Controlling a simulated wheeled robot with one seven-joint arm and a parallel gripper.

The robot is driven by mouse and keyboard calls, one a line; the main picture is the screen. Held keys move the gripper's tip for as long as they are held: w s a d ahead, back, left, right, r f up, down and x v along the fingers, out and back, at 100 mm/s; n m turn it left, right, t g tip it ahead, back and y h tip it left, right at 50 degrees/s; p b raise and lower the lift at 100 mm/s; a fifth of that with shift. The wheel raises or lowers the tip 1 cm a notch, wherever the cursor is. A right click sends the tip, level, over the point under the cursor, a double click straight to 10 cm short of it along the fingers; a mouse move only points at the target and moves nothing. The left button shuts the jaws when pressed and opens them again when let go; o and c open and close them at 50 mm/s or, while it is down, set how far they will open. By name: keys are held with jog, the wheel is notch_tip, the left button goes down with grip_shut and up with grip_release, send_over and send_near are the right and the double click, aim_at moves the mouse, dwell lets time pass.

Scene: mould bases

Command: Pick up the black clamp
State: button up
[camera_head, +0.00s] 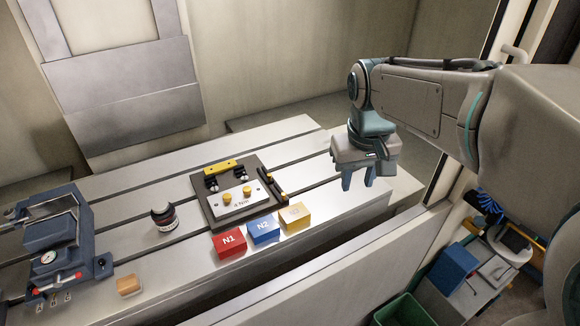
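A dark mould base (222,219) lies on the slotted metal table. Small black clamp-like parts (211,184) sit on it beside a yellow bar (221,167). A dark elongated piece (265,175) lies along its right side. I cannot tell for certain which of these is the black clamp. My gripper (358,180) hangs above the table's right end, to the right of the mould base and apart from it. Its two fingers point down and stand apart, with nothing between them.
A silver plate (240,203) with yellow knobs is on the base. Red (229,243), blue (263,229) and yellow (295,217) blocks stand in front. A dark round container (163,217) and a blue vise-like device (52,240) are left. The table's right end is clear.

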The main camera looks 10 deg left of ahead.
jog(key=w+a+n, duration=0.2)
jog(key=w+a, duration=0.5)
jog(key=a, duration=0.1)
jog(key=n+g, duration=0.2)
send_over(281, 190)
jog(key=s, duration=0.2)
notch_tip(281, 190, down, 3)
jog(key=f, duration=0.8)
jog(key=shift+d+f+b, duration=0.15)
jog(key=shift+d+b, duration=0.15)
jog(key=shift+b, duration=0.05)
jog(key=shift+s+f+p, duration=0.15)
jog(key=shift+f+p, duration=0.4)
jog(key=shift+f, duration=2.25)
grip_shut()
